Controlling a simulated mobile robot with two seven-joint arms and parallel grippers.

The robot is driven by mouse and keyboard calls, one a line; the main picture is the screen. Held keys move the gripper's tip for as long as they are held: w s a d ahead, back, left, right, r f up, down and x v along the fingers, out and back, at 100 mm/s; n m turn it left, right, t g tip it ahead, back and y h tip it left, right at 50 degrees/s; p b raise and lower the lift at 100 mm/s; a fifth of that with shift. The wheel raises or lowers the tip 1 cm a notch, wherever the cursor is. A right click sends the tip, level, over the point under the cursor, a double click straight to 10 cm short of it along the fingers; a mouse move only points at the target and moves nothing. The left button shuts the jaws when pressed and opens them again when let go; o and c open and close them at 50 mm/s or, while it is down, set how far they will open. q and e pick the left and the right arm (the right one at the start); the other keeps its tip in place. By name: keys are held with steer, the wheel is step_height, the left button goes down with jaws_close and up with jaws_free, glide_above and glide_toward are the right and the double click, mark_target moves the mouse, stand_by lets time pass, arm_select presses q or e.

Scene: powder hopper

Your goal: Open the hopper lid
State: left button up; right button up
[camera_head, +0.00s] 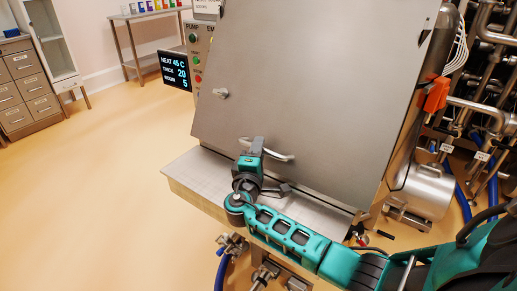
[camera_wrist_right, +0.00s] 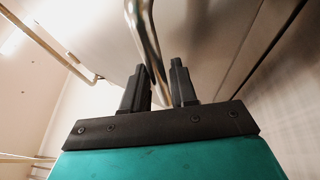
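The hopper lid (camera_head: 305,75) is a large flat grey metal panel in the head view, sloping up and away from me. Its curved metal handle (camera_head: 280,156) is near the lower edge; in the wrist view the handle (camera_wrist_right: 150,45) runs down between my fingers. My right gripper (camera_head: 248,148) is at the handle's left part. The exact finger contact is partly hidden. My left gripper is not in view.
A metal ledge (camera_head: 205,174) lies below the lid. A control panel with a display (camera_head: 175,70) stands at the left. Pipes (camera_head: 490,60), an orange part (camera_head: 436,94) and a metal cylinder (camera_head: 425,188) crowd the right. The floor at left is clear.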

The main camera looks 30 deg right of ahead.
steer(key=shift+w+d, duration=0.25)
steer(key=shift+c, duration=0.2)
jaws_close()
